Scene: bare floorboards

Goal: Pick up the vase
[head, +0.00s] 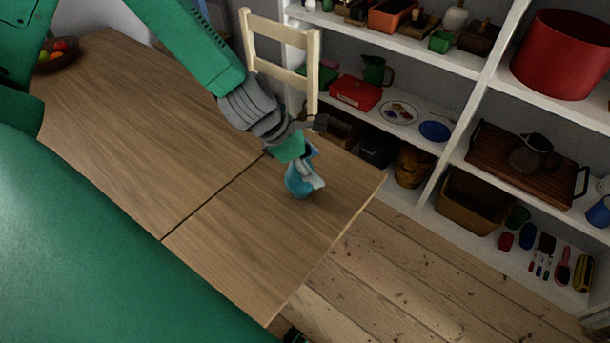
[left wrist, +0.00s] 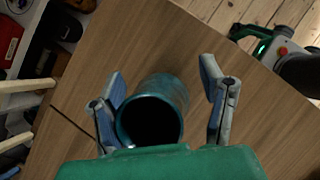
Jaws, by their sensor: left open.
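A blue-teal vase (head: 297,186) stands on the wooden table (head: 230,240) near its right end. In the left wrist view the vase (left wrist: 154,108) shows its round dark mouth toward the camera. My left gripper (head: 308,178) is at the vase, coming from above and behind it in the head view. In the left wrist view its two fingers (left wrist: 168,100) are open, one on each side of the vase, with a gap visible on the right side and a smaller one on the left. Part of the vase is hidden by the gripper. My right gripper is not in view.
A pale wooden chair (head: 282,70) stands behind the table. White shelves (head: 470,105) with a red pot (head: 562,55), a tray (head: 525,165) and many small items line the right. A fruit bowl (head: 58,55) sits at the table's far left. Most of the tabletop is clear.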

